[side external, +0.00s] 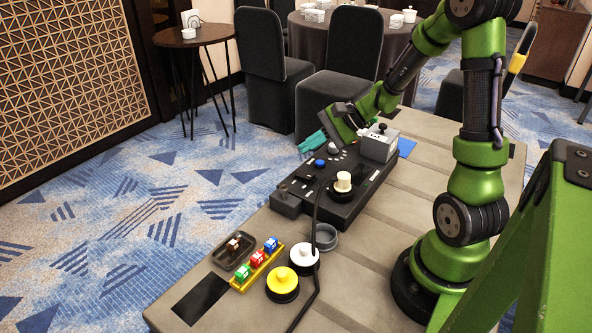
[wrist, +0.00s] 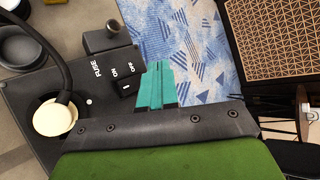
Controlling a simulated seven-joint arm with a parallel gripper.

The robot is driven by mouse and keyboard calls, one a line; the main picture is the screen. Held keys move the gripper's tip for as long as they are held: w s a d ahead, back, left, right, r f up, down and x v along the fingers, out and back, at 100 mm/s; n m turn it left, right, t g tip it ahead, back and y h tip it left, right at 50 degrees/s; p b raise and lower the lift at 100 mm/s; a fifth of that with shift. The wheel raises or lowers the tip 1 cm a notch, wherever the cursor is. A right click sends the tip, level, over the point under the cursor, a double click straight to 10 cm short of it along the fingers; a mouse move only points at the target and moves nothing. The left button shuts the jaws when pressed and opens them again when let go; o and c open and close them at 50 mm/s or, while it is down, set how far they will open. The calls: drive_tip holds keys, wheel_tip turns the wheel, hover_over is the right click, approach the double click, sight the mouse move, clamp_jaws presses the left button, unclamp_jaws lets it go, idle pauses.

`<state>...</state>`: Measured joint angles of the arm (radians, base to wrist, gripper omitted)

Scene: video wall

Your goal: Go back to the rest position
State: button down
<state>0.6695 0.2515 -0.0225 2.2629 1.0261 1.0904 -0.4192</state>
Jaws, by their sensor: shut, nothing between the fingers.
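My gripper (side external: 312,142) has teal fingers and is shut and empty. In the side view it hangs over the far edge of a dark control panel (side external: 346,212), near a blue button (side external: 320,163). In the wrist view the closed fingertips (wrist: 156,68) lie close together beside a black rocker switch (wrist: 128,84) marked ON; I cannot tell whether they touch it. A cream knob (side external: 343,181) stands on the panel and also shows in the wrist view (wrist: 54,118). A grey box (side external: 379,146) with a black knob sits at the panel's right end.
A yellow rack (side external: 257,268) holds coloured blocks beside a dark tray (side external: 236,251). A yellow-based button (side external: 282,284), a white-topped button (side external: 304,255) and a grey round dish (side external: 325,238) are nearby. A black cable (side external: 315,215) crosses the table. The grey tabletop (side external: 412,190) is clear in front of the panel.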

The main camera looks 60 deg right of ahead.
drive_tip(key=shift+r, duration=0.15)
drive_tip(key=s, duration=0.1)
drive_tip(key=s+a+f+g, duration=0.1)
drive_tip(key=shift+s+n+g, duration=0.3)
drive_tip(key=shift+n, duration=0.1)
drive_tip(key=s+a+r+n+h, duration=0.4)
drive_tip(key=s+a+r+n, duration=0.6)
drive_tip(key=a+r+n, duration=0.2)
drive_tip(key=shift+s+a+r+n, duration=0.2)
drive_tip(key=shift+r+n, duration=0.2)
drive_tip(key=shift+n, duration=0.3)
